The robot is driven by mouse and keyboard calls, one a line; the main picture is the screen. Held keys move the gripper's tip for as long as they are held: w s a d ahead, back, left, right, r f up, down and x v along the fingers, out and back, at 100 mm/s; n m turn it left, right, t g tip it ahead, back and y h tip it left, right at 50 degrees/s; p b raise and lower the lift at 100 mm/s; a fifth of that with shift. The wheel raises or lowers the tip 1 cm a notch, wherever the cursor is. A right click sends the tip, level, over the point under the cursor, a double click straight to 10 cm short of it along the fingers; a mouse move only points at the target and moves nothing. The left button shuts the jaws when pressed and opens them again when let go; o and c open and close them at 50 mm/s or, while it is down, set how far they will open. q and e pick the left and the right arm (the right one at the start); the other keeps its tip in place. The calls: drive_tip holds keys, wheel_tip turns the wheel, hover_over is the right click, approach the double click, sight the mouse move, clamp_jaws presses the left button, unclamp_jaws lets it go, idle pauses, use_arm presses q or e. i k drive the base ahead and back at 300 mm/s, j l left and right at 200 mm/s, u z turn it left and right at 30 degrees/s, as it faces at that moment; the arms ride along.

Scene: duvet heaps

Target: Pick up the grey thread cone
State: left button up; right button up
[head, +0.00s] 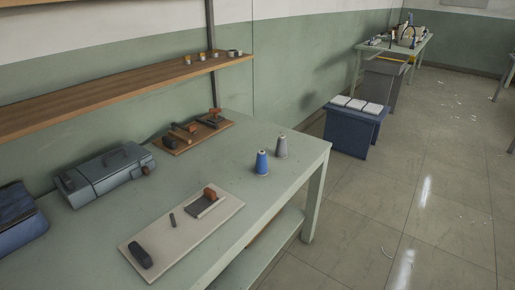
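The grey thread cone (281,147) stands upright on the green-grey table (262,208), near its far right end. A blue thread cone (262,163) stands upright just in front and to the left of it, with a small gap between them. Nothing covers the grey cone. Neither of my grippers shows in the head view.
A pale board (190,236) with dark tools lies near the table's front edge. A grey case (104,175) and a brown board with tools (188,137) stand along the wall. A wooden shelf (130,90) hangs above. The floor at right is mostly open.

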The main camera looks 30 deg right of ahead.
sight(281, 150)
drive_tip(key=l+u, duration=0.9)
drive_tip(key=l, duration=0.05)
